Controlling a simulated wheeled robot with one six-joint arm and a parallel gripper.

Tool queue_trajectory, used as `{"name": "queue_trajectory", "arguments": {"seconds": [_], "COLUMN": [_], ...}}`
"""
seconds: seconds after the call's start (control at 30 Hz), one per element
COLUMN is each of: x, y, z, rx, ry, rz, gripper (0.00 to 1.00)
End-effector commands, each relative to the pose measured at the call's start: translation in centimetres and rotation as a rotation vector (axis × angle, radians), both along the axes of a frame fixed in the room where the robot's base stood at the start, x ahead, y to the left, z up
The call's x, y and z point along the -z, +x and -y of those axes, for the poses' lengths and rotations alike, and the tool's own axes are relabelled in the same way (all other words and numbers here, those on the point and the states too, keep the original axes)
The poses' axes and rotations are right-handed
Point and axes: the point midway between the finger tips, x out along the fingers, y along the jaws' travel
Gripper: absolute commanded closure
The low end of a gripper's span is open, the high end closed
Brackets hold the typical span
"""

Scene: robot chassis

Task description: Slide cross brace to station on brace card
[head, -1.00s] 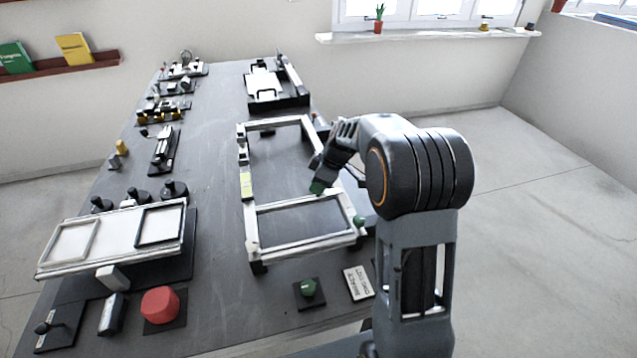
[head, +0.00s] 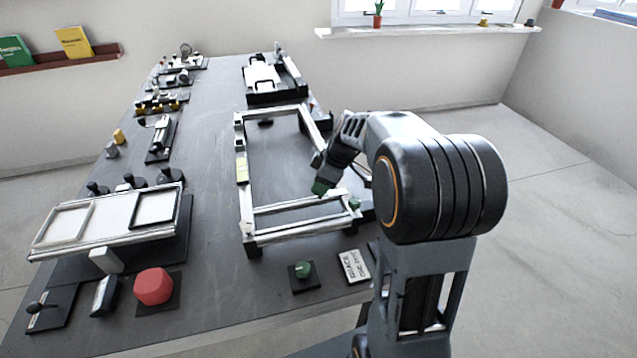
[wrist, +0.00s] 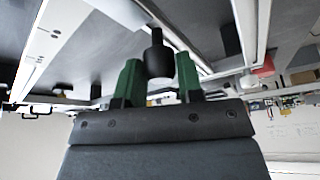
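The cross brace (head: 290,207) is a pale bar spanning the rectangular chassis frame (head: 242,200), close to its near end rail. My gripper (head: 321,187) is over the right part of the brace. In the wrist view my gripper (wrist: 158,80) has green fingertips on both sides of a dark knob (wrist: 157,60), with almost no gap to it; I take it as held. The brace card (head: 354,266) is white and lies right of the frame's near corner. Its top word looks like BRACE; the lower line is too small to read surely.
A red button (head: 154,287) and a white two-window panel (head: 105,222) stand on the left. A dark fixture (head: 275,80) is beyond the frame.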

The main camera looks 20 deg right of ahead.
Motion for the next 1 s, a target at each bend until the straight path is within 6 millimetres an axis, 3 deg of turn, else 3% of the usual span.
{"name": "queue_trajectory", "arguments": {"seconds": [0.23,0.57,1.0], "x": [0.0,-0.6,-8.3], "y": [0.0,0.0,-1.7], "z": [-0.1,0.1,2.8], "rx": [-0.003,-0.004,-0.002], "ry": [-0.001,-0.003,-0.004], "rz": [0.000,0.003,0.005], "gripper": [0.43,0.43,0.43]}}
